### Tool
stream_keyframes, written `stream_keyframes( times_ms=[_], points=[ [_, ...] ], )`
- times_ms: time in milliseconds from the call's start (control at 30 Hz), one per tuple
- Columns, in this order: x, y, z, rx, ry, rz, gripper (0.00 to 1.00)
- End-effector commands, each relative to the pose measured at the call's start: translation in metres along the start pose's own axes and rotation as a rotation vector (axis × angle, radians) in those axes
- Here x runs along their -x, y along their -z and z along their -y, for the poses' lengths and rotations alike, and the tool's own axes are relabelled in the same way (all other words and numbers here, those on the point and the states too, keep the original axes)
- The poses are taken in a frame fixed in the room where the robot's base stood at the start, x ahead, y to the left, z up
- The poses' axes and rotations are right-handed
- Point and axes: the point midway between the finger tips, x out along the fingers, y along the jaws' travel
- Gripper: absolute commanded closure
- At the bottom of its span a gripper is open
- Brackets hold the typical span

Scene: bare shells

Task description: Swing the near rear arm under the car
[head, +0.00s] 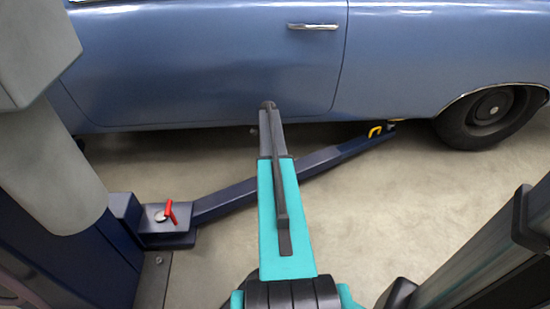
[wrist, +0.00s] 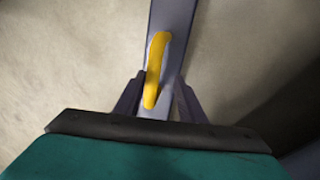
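The dark blue lift arm (head: 235,196) runs from its pivot block (head: 160,222) at the left, behind my teal arm, to the right. Its far end lies at the car's lower edge. A yellow handle (head: 376,131) stands near that end; a yellow handle also shows on the arm in the wrist view (wrist: 156,70). In that view my gripper (wrist: 157,92) is open, with one dark finger on each side of the handle. Contact cannot be told. In the head view I cannot make out the fingers. The blue car (head: 200,70) stands across the back.
A red lever (head: 170,211) sits on the pivot block. The dark blue lift post (head: 70,255) fills the lower left. The car's rear wheel (head: 490,112) is at the right. A dark frame (head: 480,255) stands at the lower right. The concrete floor (head: 370,215) between is clear.

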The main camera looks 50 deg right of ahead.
Motion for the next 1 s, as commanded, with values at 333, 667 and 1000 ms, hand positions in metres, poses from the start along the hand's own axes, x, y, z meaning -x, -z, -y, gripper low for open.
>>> stream_keyframes(
  times_ms=[333,667,1000],
  points=[
    [0.000,0.002,-0.003,-0.003,-0.004,-0.001,0.64],
    [0.026,0.002,-0.003,-0.003,-0.003,-0.001,0.64],
    [0.080,0.003,-0.002,-0.004,-0.002,-0.001,0.64]
  ],
)
